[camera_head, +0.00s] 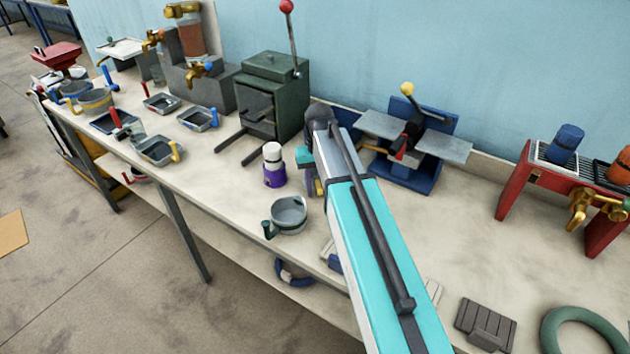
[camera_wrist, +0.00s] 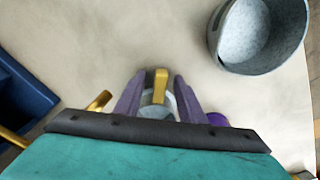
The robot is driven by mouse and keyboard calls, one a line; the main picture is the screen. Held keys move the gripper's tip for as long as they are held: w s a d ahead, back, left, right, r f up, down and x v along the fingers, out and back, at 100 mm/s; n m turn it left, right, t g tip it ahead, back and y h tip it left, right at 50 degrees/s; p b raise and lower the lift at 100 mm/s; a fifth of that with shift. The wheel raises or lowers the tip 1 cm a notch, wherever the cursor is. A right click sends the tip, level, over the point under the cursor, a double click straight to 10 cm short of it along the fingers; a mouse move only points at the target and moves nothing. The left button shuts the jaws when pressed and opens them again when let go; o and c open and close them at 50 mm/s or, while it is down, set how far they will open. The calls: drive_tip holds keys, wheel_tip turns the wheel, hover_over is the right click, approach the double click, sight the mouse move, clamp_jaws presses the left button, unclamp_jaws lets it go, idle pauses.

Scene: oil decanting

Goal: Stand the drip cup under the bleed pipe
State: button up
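My gripper (camera_wrist: 158,88) has purple fingers pointing down to the bench. In the wrist view a small grey cup with a yellow handle, which I take as the drip cup (camera_wrist: 159,111), sits between them. The fingers appear to press its sides; part of it is hidden by my wrist. In the head view my gripper is mostly hidden behind my teal arm. A brass pipe (camera_head: 373,148) juts from the blue stand (camera_head: 412,175) just right of my gripper; I cannot tell whether it is the bleed pipe. A brass piece (camera_wrist: 100,101) also shows left of the fingers in the wrist view.
A grey mug with a green handle (camera_head: 289,212) stands near the front edge; it also shows in the wrist view (camera_wrist: 236,52). A white-topped purple bottle (camera_head: 274,172) and a dark green press (camera_head: 266,100) stand left of my gripper. A red rack (camera_head: 515,180) stands right.

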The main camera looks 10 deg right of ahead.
drive_tip(key=shift+c, duration=0.4)
clamp_jaws()
drive_tip(key=shift+r, duration=0.2)
drive_tip(key=shift+r+b, duration=1.05)
drive_tip(key=shift+r, duration=3.8)
